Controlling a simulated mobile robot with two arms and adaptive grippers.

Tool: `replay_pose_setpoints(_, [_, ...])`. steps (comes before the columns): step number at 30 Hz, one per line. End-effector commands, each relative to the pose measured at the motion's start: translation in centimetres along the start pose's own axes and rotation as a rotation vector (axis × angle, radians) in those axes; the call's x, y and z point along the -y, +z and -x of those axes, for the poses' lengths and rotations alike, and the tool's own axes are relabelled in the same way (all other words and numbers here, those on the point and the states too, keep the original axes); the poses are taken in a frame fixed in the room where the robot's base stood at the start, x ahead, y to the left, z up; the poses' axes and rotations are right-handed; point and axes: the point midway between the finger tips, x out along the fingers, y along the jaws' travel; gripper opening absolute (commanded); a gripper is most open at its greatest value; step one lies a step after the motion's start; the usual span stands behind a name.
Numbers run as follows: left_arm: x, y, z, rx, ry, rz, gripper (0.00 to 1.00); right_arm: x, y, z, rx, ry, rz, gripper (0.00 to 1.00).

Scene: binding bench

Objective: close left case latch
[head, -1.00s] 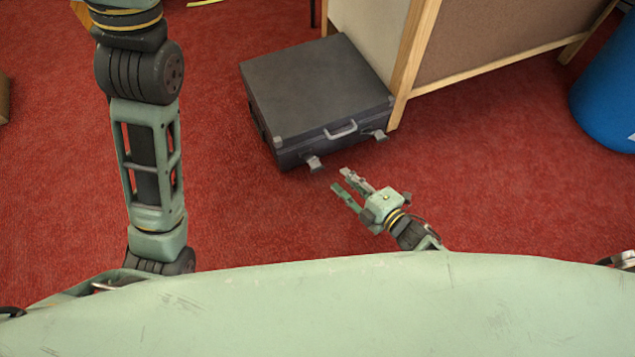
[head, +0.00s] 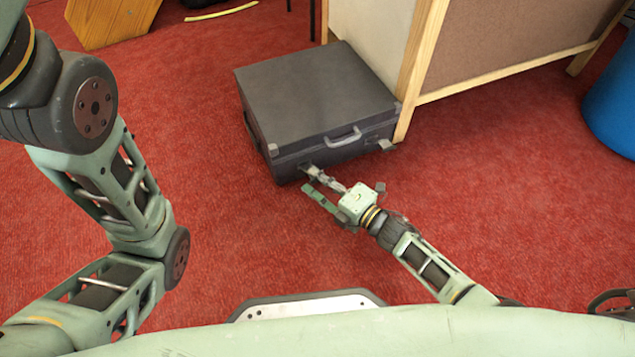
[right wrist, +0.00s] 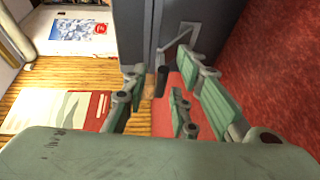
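The dark grey case (head: 315,95) lies flat and closed on the red floor, its handle (head: 342,137) on the near side. The left latch (head: 308,168) sticks out from the near side at the left. The right latch (head: 386,145) also sticks out, further right. My right gripper (head: 309,181) is open, its fingertips at the left latch; whether they touch it I cannot tell. In the right wrist view the latch (right wrist: 175,42) stands out from the dark case side (right wrist: 205,12) ahead of the parted fingers. My left gripper is out of view.
A wood-framed panel unit (head: 500,45) stands right behind the case. A blue bin (head: 615,105) is at the far right. A wooden piece (head: 110,18) and a yellow strip (head: 222,13) lie at the back left. The red floor left of the case is clear.

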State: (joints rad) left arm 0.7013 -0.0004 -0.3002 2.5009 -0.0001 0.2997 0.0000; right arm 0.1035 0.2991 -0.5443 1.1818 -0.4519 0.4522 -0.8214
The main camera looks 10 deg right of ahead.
Motion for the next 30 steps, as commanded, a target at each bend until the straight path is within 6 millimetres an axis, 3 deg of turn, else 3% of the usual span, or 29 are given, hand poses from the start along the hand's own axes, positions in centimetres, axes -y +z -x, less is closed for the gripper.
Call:
replay_pose_setpoints(10, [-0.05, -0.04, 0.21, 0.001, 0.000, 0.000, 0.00, 0.02, -0.02, -0.48, 0.000, -0.002, -0.001, 0.25])
replay_pose_setpoints(19, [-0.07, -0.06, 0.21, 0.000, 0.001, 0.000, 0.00, 0.03, -0.01, -0.46, 0.000, -0.002, -0.001, 0.00])
replay_pose_setpoints(30, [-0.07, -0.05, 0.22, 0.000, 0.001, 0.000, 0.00, 0.02, 0.00, -0.44, 0.000, -0.001, -0.002, 0.00])
